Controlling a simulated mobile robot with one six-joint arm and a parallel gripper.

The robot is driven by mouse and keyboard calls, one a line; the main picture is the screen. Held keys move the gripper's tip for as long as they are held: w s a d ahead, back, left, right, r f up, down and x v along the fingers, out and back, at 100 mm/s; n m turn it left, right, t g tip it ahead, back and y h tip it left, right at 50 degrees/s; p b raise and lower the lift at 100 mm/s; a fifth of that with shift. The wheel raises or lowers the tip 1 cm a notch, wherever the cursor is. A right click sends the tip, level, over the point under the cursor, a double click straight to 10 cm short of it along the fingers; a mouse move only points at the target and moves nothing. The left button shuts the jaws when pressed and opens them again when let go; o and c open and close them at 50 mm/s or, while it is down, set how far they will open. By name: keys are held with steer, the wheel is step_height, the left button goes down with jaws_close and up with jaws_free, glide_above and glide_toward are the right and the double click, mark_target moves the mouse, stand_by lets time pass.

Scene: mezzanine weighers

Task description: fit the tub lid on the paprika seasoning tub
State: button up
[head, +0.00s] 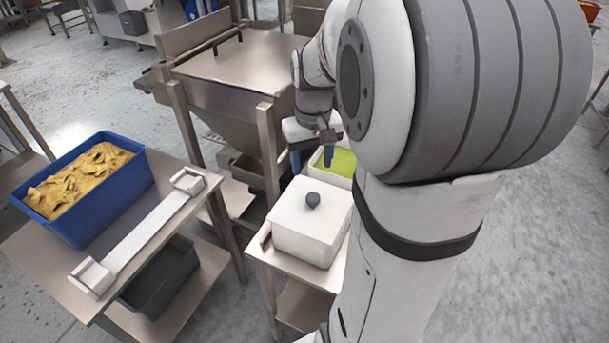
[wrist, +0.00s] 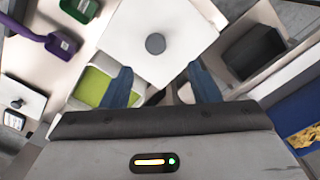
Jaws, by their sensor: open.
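A white tub (head: 309,235) stands on a small steel table in the head view, with a flat white lid (head: 287,205) on top bearing a dark round knob. The same lid (wrist: 185,25) fills the upper middle of the wrist view. Behind it is an open pale tub with green contents (head: 343,160), also in the wrist view (wrist: 92,87). I see no red contents and no readable label, so I cannot tell which tub is paprika. My gripper (head: 312,158) is open and empty, its blue fingers pointing down behind the lidded tub. It also shows in the wrist view (wrist: 160,72).
A smaller-looking white lid with a knob (wrist: 22,100) and a purple scoop (wrist: 60,45) show at the wrist view's left. A steel hopper (head: 230,70) stands close beyond my gripper. A blue crate (head: 95,205) of yellowish food sits on the left table. My arm hides the right side.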

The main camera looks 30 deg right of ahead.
steer(key=s+a+n+t, duration=0.1)
steer(key=s+a+t, duration=0.1)
steer(key=s+a, duration=0.9)
steer(key=shift+s+r+t, duration=0.4)
steer(key=shift+s+r, duration=0.05)
